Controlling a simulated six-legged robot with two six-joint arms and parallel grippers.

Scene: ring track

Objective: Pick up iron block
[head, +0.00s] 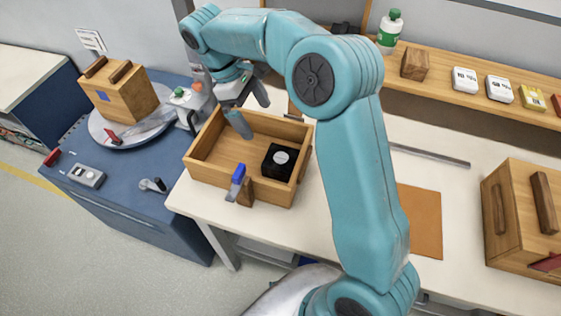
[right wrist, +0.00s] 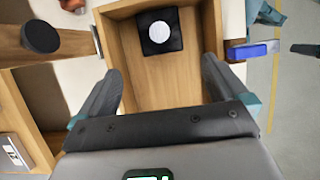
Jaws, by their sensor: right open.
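The iron block, a black cube with a pale round mark on top (head: 279,162), lies in the right part of an open wooden box (head: 212,179). My left gripper is in neither view.
A blue-topped clip (head: 237,180) stands at the box's front wall. A blue bench (head: 125,185) at left carries a turntable with a wooden case (head: 120,97). Another wooden case (head: 520,215) and an orange mat (head: 420,222) lie right. The back shelf holds a bottle (head: 389,30).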

